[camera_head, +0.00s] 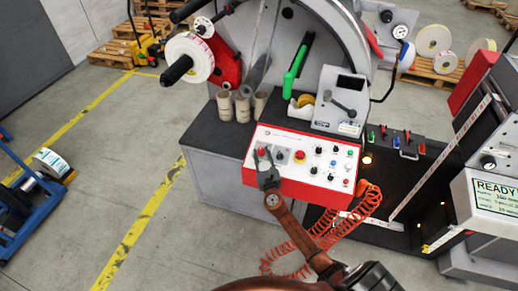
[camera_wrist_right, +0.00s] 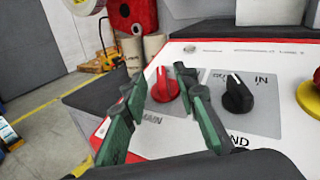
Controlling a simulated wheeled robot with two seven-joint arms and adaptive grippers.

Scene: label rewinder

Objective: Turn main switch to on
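The main switch is a red rotary knob (camera_wrist_right: 165,88) on a grey plate marked "MAIN" in the right wrist view. Its white pointer line points roughly up, away from the lettering. It sits at the left end of the white-and-red control panel (camera_head: 325,150). In the head view the knob (camera_head: 262,152) shows just beyond my right gripper (camera_head: 266,168). In the wrist view my right gripper (camera_wrist_right: 158,84) is open, one green-padded finger on each side of the red knob. I cannot tell whether they touch it. My left gripper is not in view.
A black knob (camera_wrist_right: 237,95) stands just right of the red one, close to the right finger. A red emergency button (camera_head: 299,156) on yellow is farther right. Cardboard cores (camera_head: 242,107) stand behind the panel. A coiled orange hose (camera_head: 325,232) hangs below.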

